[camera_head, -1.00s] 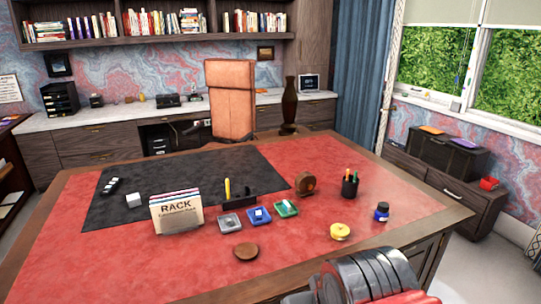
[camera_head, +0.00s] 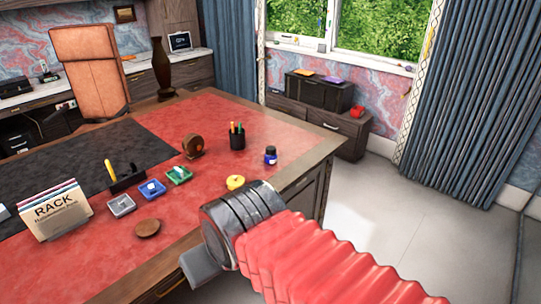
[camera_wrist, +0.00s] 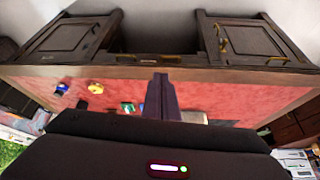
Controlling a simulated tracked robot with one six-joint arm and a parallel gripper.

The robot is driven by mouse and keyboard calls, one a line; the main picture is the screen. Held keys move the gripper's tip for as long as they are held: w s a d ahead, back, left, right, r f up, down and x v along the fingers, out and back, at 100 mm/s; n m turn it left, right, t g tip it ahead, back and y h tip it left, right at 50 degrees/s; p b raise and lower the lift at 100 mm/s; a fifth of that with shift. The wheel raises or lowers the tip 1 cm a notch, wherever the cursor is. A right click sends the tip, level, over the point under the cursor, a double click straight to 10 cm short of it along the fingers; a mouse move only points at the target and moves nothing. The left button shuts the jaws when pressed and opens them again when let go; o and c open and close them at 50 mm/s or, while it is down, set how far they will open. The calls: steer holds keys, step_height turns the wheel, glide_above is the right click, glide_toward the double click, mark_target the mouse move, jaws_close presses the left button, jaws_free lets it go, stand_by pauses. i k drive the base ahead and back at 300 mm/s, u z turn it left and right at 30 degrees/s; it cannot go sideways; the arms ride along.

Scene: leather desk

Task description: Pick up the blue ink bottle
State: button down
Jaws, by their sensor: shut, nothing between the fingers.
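The blue ink bottle (camera_head: 270,157), with a dark cap, stands upright on the red desktop near its right edge. It is right of the black pen cup and beyond the yellow round object. In the wrist view the bottle (camera_wrist: 62,89) shows small at the left. My gripper (camera_wrist: 161,80) is shut and empty, its fingers together in the middle of the wrist view. It is apart from the bottle, with the bottle off to its left there. In the head view my arm covers part of the desk's front right edge.
The yellow round object (camera_head: 235,182) is close to the bottle, and the pen cup (camera_head: 237,138) stands behind it. Small coloured trays (camera_head: 151,190), a round brown disc (camera_head: 147,228) and the RACK card holder (camera_head: 55,210) are farther left. The red surface (camera_head: 285,130) behind the bottle is clear.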

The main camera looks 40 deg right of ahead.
mark_target(268, 159)
steer(key=u, duration=2.95)
steer(key=k, duration=1.25)
steer(key=z, duration=0.05)
